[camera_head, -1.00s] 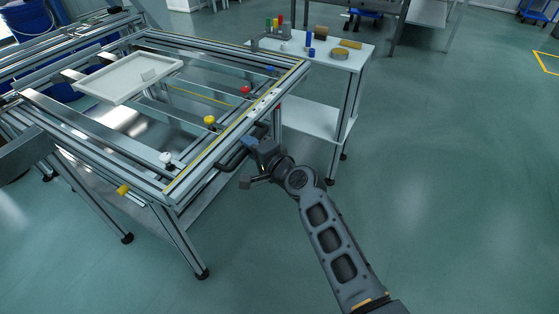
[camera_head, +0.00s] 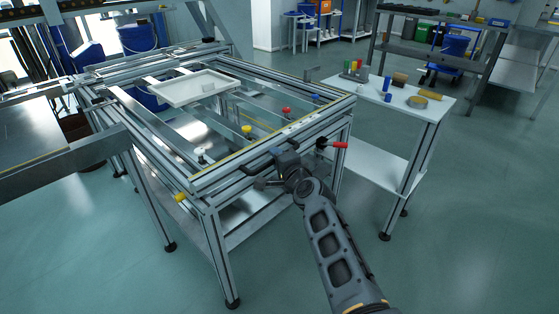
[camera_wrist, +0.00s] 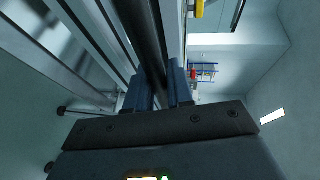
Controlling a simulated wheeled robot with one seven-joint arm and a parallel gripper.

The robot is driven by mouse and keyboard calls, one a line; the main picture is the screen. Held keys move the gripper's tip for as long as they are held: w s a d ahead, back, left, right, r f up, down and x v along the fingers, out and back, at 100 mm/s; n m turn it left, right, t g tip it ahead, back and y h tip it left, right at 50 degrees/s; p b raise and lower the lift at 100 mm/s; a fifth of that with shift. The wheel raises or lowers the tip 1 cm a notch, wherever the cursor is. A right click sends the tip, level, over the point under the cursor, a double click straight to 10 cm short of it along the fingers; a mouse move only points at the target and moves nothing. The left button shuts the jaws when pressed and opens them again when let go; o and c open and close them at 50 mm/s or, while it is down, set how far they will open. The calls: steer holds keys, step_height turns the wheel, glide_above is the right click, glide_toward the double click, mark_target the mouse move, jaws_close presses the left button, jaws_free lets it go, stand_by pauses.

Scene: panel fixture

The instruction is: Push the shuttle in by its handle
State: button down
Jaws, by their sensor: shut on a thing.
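My gripper (camera_head: 286,160) is at the near long side of the panel fixture, just under its front rail (camera_head: 272,153). In the wrist view its two blue-grey fingers (camera_wrist: 158,88) are closed on a dark round bar, the handle (camera_wrist: 143,38), which runs away between them. The shuttle's body cannot be told apart from the fixture's rails.
A red-handled lever (camera_head: 338,145) sticks out right of my gripper. A white tray (camera_head: 195,88) lies on the fixture among yellow, red and white knobs. A white side table (camera_head: 440,108) with small parts stands close at right. The floor at the front right is clear.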

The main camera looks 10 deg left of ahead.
steer(key=shift+a+r, duration=0.1)
steer(key=shift+a, duration=0.1)
steer(key=c, duration=1.1)
jaws_free()
steer(key=shift+w, duration=0.1)
steer(key=shift+r, duration=0.1)
steer(key=shift+s+d+r+p, duration=0.15)
steer(key=shift+s+d+p, duration=0.05)
steer(key=shift+s+p, duration=0.3)
steer(key=f+p+v, duration=0.1)
steer(key=p+v, duration=0.2)
steer(key=v, duration=0.3)
steer(key=shift+s+d+r, duration=0.2)
steer(key=shift+s+d, duration=0.15)
